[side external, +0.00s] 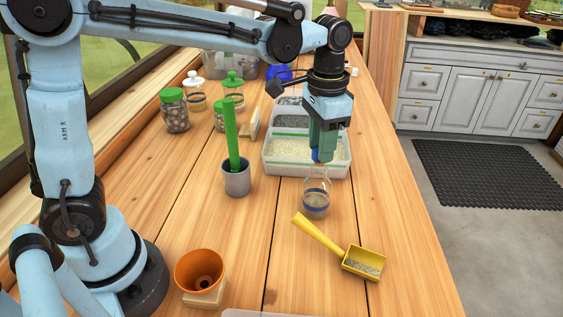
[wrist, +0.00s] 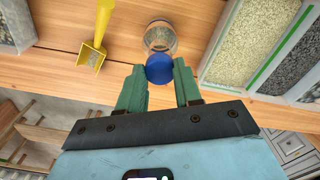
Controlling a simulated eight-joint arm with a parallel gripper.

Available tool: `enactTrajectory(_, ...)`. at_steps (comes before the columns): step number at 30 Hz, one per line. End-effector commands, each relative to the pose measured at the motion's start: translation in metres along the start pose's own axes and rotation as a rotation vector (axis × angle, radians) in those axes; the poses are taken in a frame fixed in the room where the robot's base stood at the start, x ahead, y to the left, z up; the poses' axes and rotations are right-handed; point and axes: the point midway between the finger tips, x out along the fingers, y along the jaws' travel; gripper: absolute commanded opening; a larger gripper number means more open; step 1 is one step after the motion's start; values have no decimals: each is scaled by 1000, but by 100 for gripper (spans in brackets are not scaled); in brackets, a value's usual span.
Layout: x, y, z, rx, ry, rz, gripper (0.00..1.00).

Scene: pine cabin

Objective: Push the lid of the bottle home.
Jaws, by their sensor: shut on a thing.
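The bottle (side external: 316,199) is clear with a blue band and some grainy content low inside. It stands upright on the wooden bench, and its glass body also shows in the wrist view (wrist: 160,36). The blue lid (wrist: 159,69) is between the green fingers of my gripper (wrist: 159,82). My gripper (side external: 322,158) points down above the bottle and is shut on the lid. In the side view the lid is at the top of the bottle's neck, mostly hidden by the fingers. I cannot tell whether it touches the rim.
A yellow scoop (side external: 363,263) with grey grains lies in front of the bottle. A divided tray (side external: 268,172) of grains stands close behind it. A grey cup (side external: 236,181) with a green-handled tool is left. An orange funnel (side external: 199,268) stands near front. Jars (side external: 175,112) stand behind.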

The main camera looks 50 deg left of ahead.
Motion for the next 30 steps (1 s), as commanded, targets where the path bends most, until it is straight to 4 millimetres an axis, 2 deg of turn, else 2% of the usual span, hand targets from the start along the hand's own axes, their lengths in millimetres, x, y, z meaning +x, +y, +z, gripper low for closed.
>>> enactTrajectory(8,1,0,0,0,0,0,0)
enactTrajectory(30,21,0,0,0,0,0,0)
